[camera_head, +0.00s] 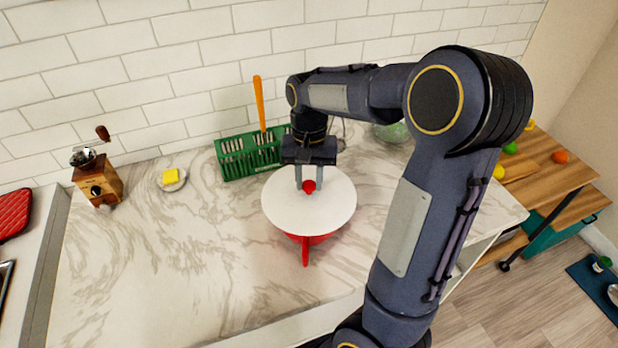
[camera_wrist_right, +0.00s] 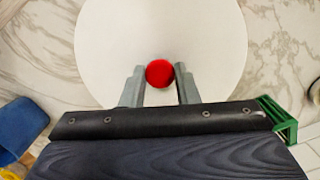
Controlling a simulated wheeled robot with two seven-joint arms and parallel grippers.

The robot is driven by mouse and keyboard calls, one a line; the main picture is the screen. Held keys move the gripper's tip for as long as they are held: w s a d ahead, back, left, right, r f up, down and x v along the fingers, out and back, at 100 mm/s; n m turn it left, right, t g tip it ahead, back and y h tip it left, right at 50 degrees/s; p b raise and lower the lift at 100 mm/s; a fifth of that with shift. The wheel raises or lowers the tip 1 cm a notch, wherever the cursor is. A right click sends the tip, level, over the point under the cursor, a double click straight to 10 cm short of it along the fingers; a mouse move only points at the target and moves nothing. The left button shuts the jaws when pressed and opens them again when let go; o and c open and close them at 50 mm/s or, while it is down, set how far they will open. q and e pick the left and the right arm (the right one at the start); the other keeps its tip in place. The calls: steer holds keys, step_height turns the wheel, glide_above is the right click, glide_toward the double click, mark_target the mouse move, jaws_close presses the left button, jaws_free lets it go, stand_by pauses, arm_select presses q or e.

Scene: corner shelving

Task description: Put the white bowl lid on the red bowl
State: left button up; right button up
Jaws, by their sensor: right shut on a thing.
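The white bowl lid (camera_head: 325,207) is a round white disc with a red knob (camera_head: 309,186). It is over the red bowl (camera_head: 310,239) on the marble counter, hiding most of the bowl. A red handle-like part (camera_head: 305,255) sticks out toward the front. I cannot tell whether the lid rests on the rim or hangs just above it. My right gripper (camera_head: 308,180) points down with its fingers on both sides of the knob, shut on it. In the right wrist view the knob (camera_wrist_right: 159,73) sits between the fingertips, with the lid (camera_wrist_right: 110,45) below. My left gripper is not in view.
A green basket (camera_head: 240,157) with an orange-handled utensil (camera_head: 260,103) stands behind the lid by the tiled wall. A wooden grinder (camera_head: 98,180) and a small plate (camera_head: 172,182) with a yellow block stand left. The counter's front left (camera_head: 150,270) is clear.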

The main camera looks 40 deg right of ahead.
mark_target(309, 180)
steer(key=shift+f+b, duration=0.35)
steer(key=shift+f, duration=0.2)
steer(key=o, duration=1.1)
steer(key=shift+o, duration=0.2)
steer(key=r, duration=0.7)
steer(key=shift+w+d+r, duration=0.3)
steer(key=shift+w+r, duration=0.05)
steer(key=shift+r, duration=0.05)
steer(key=s+a+f+n+t+y, duration=0.2)
steer(key=s+a+f+n+t, duration=0.2)
steer(key=s+a, duration=0.9)
steer(key=s+n+t, duration=0.2)
steer(key=s, duration=0.1)
steer(key=shift+s+t+y, duration=0.15)
steer(key=shift+t+y, duration=0.25)
